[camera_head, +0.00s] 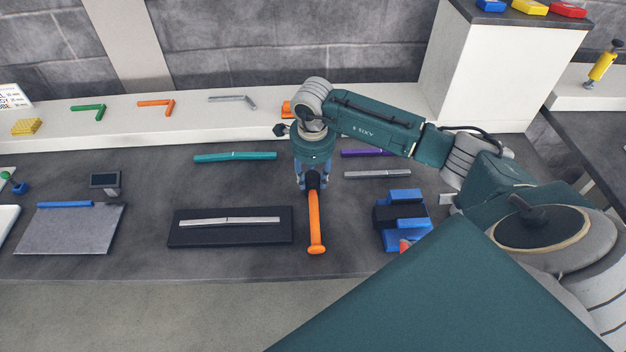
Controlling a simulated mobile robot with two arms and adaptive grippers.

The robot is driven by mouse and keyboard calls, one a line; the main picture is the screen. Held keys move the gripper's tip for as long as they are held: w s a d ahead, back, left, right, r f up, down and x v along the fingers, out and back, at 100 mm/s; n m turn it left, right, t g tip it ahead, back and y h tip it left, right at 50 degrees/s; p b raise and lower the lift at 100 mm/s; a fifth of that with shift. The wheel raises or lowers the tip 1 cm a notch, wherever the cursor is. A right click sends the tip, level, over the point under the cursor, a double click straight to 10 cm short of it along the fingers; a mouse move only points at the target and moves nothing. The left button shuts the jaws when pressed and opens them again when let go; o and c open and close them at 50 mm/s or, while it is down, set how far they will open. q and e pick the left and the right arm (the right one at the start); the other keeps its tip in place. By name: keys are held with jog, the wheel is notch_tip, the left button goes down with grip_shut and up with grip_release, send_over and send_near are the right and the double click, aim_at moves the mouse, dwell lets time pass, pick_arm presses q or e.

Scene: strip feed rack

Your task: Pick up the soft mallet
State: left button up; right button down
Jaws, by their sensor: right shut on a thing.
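The soft mallet (316,222) is in the middle of the bench, with its orange handle pointing toward the near edge and a rounded orange end. A dark part of it shows at its far end, between the fingers of my right gripper (312,184). My right gripper points down and is shut on the mallet at that far end; the gripper and arm partly hide it. I cannot tell whether the mallet touches the bench or is slightly above it. My left gripper is not in view.
Left of the mallet, a black mat (185,236) bears a silver strip (230,221). A blue and black fixture (404,196) stands close on the right. A teal strip (235,156) and a grey strip (378,174) lie behind. A white ledge (190,124) with hex keys runs along the back.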

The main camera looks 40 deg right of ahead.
jog(key=shift+r, duration=0.55)
notch_tip(320, 180, up, 19)
jog(key=b, duration=0.4)
